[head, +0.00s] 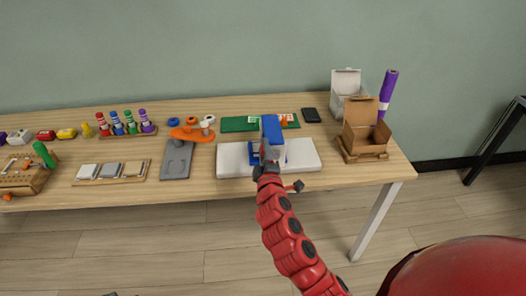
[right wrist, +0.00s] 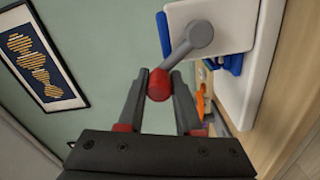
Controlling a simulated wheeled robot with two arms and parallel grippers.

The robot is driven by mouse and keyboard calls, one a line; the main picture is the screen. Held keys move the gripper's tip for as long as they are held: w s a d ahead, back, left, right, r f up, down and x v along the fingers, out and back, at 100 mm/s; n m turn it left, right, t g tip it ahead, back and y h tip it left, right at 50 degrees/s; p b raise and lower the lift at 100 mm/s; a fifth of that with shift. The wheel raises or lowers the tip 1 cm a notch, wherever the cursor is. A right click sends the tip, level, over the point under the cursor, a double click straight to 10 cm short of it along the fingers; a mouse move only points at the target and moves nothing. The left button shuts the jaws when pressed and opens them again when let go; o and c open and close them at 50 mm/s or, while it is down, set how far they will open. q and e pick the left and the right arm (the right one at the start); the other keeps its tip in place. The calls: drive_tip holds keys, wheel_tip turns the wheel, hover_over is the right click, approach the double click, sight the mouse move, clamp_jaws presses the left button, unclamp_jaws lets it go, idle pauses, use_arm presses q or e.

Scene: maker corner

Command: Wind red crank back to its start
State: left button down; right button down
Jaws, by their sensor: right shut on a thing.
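The crank has a grey arm (right wrist: 184,53) that ends in a round red knob (right wrist: 158,86). It turns on a grey hub at the pale face of its housing (right wrist: 235,22). In the head view the blue top of the device (head: 271,126) stands on a white base (head: 233,161), and my gripper hides the crank. My right gripper (head: 265,161) is at the front of the device; in the right wrist view its fingers (right wrist: 158,90) are shut on the red knob. My left gripper does not show clearly.
A grey plate with an orange lever (head: 187,134) lies left of the device. A green board (head: 236,124) lies behind it. An open cardboard box (head: 364,135) stands at the right end of the table.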

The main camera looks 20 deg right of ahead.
drive_tip(key=shift+d, duration=0.15)
drive_tip(key=c, duration=0.6)
unclamp_jaws()
drive_tip(key=shift+s+f, duration=0.2)
drive_tip(key=shift+s, duration=0.4)
drive_tip(key=p+v, duration=0.3)
drive_tip(key=v, duration=1.3)
drive_tip(key=shift+a+p, duration=0.3)
drive_tip(key=shift+p, duration=0.1)
drive_tip(key=shift+s+r, duration=0.1)
